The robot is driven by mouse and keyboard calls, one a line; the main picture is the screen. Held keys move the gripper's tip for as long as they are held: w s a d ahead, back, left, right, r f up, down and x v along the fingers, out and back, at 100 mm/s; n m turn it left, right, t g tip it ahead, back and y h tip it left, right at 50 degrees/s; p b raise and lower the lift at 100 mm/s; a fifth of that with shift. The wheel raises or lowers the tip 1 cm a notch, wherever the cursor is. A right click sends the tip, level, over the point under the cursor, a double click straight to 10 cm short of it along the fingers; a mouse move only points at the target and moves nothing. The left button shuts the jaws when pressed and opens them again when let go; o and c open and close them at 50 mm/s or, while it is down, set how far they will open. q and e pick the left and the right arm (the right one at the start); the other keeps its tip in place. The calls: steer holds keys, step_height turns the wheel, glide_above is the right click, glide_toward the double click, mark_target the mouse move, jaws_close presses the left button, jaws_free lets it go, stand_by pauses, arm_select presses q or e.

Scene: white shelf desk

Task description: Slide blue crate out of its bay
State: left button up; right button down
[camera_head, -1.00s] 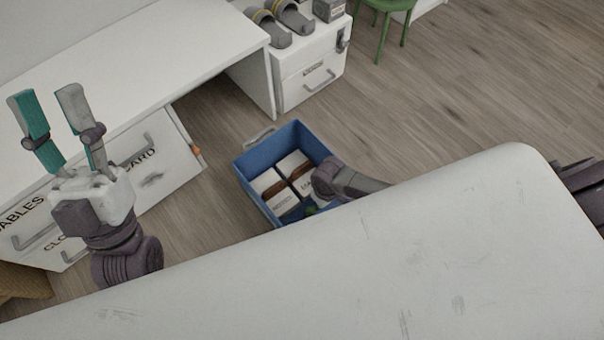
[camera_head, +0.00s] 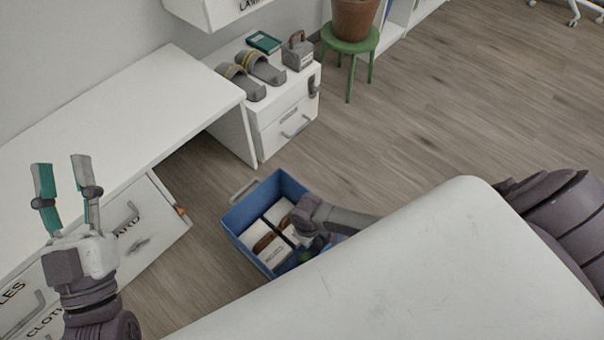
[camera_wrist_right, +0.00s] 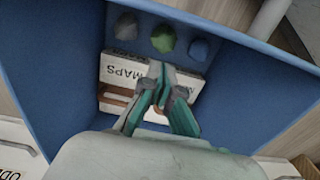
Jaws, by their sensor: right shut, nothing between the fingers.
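The blue crate (camera_head: 236,217) stands on the wooden floor in front of the desk, clear of the furniture in the head view. A grey handle (camera_head: 243,192) is on its far-left end. It holds white boxes, one marked MAPS (camera_wrist_right: 125,72), and several small coloured lumps (camera_wrist_right: 162,38). My right gripper (camera_wrist_right: 158,75) is inside or just above the crate, its fingertips together and empty. In the head view my right arm hides part of the crate. My left gripper (camera_head: 62,185) is open and empty, raised in front of the desk drawers.
The white desk (camera_head: 130,105) is at the left, with labelled drawers (camera_head: 150,230) below. A white cabinet (camera_head: 285,120) bears slippers (camera_head: 262,68), a grey weight-like object (camera_head: 298,52) and a teal book (camera_head: 264,42). A green stool (camera_head: 349,42) holds a plant pot. The right-hand floor is open.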

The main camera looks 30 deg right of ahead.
arm_select(q)
steer(key=s+a+f+g+y+p, duration=0.1)
steer(key=f+g+y+p, duration=0.1)
steer(key=f+g, duration=0.4)
steer(key=s+a+f+g+y+p, duration=0.1)
steer(key=f+g, duration=0.5)
steer(key=f, duration=0.6)
steer(key=shift+s+a+g+y+p, duration=0.2)
steer(key=shift+a+g+y+p, duration=0.1)
steer(key=shift+a+y+p, duration=0.3)
arm_select(e)
step_height(320, 180, up, 9)
steer(key=shift+s, duration=0.15)
